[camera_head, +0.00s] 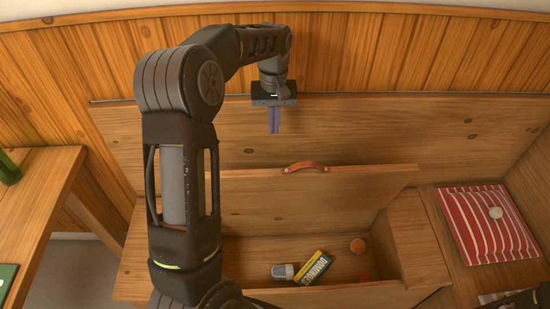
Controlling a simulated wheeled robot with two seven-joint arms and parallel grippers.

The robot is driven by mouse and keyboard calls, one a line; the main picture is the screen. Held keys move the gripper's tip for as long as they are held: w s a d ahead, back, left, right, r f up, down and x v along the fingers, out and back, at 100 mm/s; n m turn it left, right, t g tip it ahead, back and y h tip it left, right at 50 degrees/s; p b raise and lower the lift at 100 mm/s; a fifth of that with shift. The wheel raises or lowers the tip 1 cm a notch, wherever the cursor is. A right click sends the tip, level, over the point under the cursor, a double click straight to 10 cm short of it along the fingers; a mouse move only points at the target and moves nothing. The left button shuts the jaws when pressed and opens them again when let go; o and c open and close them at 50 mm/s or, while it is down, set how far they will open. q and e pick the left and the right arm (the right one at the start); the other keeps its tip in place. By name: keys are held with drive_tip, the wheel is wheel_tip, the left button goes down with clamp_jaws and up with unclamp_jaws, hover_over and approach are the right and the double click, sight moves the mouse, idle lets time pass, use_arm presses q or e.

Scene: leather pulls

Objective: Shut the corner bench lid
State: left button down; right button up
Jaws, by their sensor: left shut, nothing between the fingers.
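The corner bench lid (330,200) is a wooden panel standing open, tilted up against the bench back. A brown leather pull (305,167) sits at the middle of its top edge. Below it the bench's storage box (255,247) is open. My left gripper (273,130) is shut and empty, its purple fingers pointing down. In the picture it is above and slightly left of the pull, in front of the back panel, apart from the pull. My left arm hides the lid's left part. My right gripper is not in view.
A red striped cushion (487,225) lies on the right seat. A wooden table (35,195) stands at left.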

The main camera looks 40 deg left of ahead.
use_arm(q)
drive_tip(key=s+d+f+p, duration=0.1)
drive_tip(key=s+d+f, duration=0.1)
drive_tip(key=f, duration=0.7)
drive_tip(key=shift+s+d+f+p, duration=0.25)
drive_tip(key=shift+s+d+p, duration=0.15)
drive_tip(key=shift+s, duration=0.3)
